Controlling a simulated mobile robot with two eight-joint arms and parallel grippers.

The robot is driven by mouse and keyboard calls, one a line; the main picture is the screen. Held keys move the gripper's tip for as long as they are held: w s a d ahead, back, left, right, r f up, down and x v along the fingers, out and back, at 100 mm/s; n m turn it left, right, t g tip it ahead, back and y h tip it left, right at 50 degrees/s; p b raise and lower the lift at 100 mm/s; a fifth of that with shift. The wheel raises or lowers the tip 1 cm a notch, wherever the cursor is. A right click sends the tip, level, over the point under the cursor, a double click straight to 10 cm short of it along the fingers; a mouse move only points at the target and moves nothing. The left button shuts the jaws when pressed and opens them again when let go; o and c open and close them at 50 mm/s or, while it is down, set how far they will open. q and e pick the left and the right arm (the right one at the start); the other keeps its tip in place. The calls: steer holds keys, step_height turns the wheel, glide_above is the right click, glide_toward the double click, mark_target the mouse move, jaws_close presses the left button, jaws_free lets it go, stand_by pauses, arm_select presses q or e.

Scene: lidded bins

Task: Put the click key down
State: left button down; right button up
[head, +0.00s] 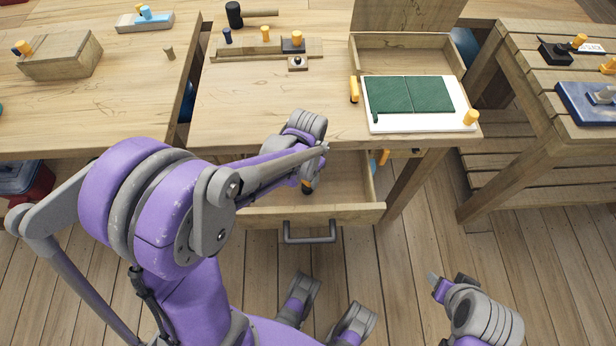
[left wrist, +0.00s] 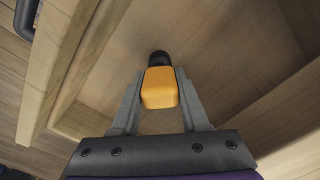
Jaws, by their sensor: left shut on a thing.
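My left gripper (left wrist: 160,95) is shut on the click key (left wrist: 159,88), which has an orange block handle and a black round end. In the head view the key (head: 307,187) shows as a small orange and black piece below my left wrist, over the open drawer (head: 335,213). In the left wrist view the drawer's bare wooden floor and walls lie beyond the key. I cannot tell whether the key's black end touches the floor. My right gripper (head: 450,283) is at the lower right, over the floor and away from the table; its opening is unclear.
The workbench (head: 270,120) holds a wooden rail with coloured pegs (head: 262,50), a black mallet (head: 236,14), and an open box (head: 400,42). A white-edged green panel (head: 415,100) lies at its front. A wooden lidded box (head: 60,58) stands left; a blue case (head: 590,103) lies right.

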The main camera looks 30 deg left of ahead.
arm_select(q)
steer(key=shift+f, duration=0.1)
steer(key=shift+c, duration=2.1)
jaws_free()
step_height(320, 180, up, 12)
steer(key=shift+f+p, duration=0.2)
steer(key=shift+p, duration=1.05)
steer(key=shift+s+r, duration=0.15)
steer(key=shift+r, duration=0.1)
steer(key=s+d+n+t, duration=0.1)
steer(key=s+t, duration=0.1)
steer(key=s, duration=0.4)
steer(key=s+d+n+t, duration=0.1)
steer(key=s+d+t, duration=0.1)
steer(key=s, duration=0.3)
steer(key=shift+s+d+n+t, duration=0.25)
steer(key=shift+s+n+t, duration=0.15)
steer(key=shift+t, duration=0.1)
